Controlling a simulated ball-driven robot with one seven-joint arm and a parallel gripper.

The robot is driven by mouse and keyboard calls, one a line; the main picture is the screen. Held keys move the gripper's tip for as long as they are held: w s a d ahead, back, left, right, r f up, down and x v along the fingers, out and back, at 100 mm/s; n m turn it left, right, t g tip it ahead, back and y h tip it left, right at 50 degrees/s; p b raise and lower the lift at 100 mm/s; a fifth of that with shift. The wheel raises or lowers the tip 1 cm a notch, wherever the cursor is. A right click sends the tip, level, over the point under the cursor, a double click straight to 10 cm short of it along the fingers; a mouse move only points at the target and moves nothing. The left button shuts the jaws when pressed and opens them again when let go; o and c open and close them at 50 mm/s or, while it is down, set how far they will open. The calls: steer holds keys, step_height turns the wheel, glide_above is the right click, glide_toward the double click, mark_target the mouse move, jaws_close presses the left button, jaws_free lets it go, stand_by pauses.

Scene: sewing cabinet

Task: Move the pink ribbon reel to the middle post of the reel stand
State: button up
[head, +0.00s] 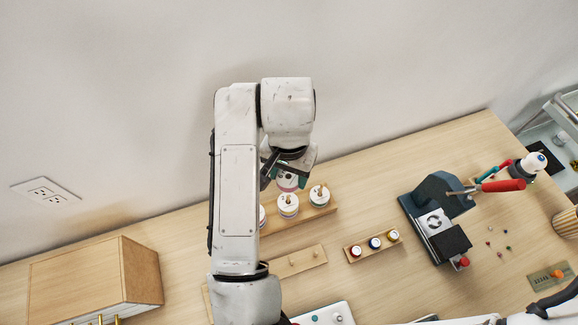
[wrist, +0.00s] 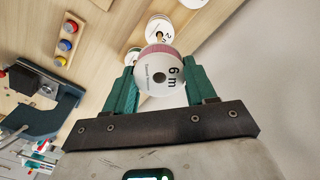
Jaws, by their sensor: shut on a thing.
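The pink ribbon reel (head: 287,182) is between the jaws of my gripper (head: 289,167), partly hidden by it in the head view. In the wrist view, my gripper's green fingers (wrist: 160,66) are shut on the reel (wrist: 160,82), whose white face reads "6 m" and whose pink rim shows. It is at the back row of reels; whether it touches the board below, I cannot tell.
A long wooden board (head: 329,209) at the back carries white-topped reels (head: 288,206), (head: 319,195). A small rack (head: 363,254) holds several coloured-topped spools. A dark machine (head: 436,200) stands right, a wooden cabinet (head: 85,283) left. The wall is close behind.

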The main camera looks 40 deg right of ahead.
steer(key=shift+a+f+b, duration=0.15)
steer(key=shift+f+b, duration=0.55)
steer(key=shift+f, duration=0.15)
steer(key=shift+f+b, duration=1.15)
steer(key=shift+f, duration=0.35)
steer(key=shift+f+b, duration=1.95)
steer(key=shift+f, duration=0.35)
steer(key=o, duration=1.1)
step_height(320, 180, up, 11)
steer(key=p, duration=0.1)
steer(key=shift+s+f, duration=0.1)
steer(key=shift+f, duration=0.1)
